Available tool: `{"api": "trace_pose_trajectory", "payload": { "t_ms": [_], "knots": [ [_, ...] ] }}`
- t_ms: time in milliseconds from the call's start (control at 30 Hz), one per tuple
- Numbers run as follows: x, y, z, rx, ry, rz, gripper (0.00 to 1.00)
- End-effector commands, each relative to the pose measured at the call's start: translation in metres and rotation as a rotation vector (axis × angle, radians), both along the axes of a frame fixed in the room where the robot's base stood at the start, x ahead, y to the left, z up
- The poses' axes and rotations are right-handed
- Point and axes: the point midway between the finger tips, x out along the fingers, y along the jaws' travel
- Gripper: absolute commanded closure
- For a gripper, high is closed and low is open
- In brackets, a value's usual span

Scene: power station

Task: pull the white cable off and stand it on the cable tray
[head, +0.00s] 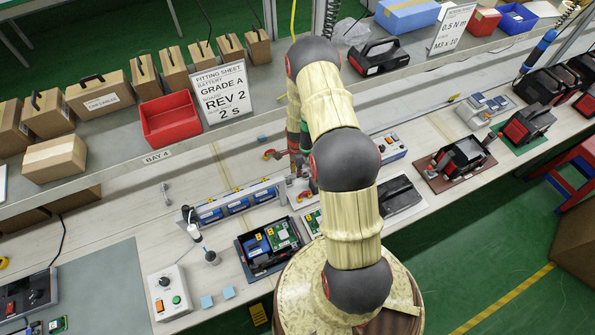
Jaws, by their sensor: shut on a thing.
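My arm reaches up and away from the bottom of the head view and covers the middle of the bench. My gripper does not show clearly; it appears to be hidden behind the arm. Dark, green and red parts show at the arm's left edge, but I cannot tell what they belong to. A small white plug-like piece (194,232) with a dark lead, possibly the white cable, is at the left end of a rail with blue modules (237,206). I cannot tell which part is the cable tray. A pale plate with red-orange pieces is partly hidden beside the arm.
An open black case with a green board (281,234) lies left of my arm. A white button box (170,294) stands at the front left. A shelf behind carries cardboard boxes, a red bin (170,119) and a sign (223,91). Black-and-red devices stand right.

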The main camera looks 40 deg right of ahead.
Motion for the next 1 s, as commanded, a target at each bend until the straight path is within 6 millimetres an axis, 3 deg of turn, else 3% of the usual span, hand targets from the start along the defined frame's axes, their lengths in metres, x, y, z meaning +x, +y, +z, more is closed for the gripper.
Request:
{"api": "trace_pose_trajectory", "payload": {
  "t_ms": [367, 400, 767, 1000],
  "knots": [
    [0.0002, 0.0, -0.0045, 0.0, 0.0, 0.0, 1.0],
    [0.0001, 0.0, -0.0046, 0.0, 0.0, 0.0, 0.89],
    [0.0002, 0.0, -0.0041, 0.0, 0.0, 0.0, 0.69],
    [0.0001, 0.0, -0.0041, 0.0, 0.0, 0.0, 0.68]
  ]
}}
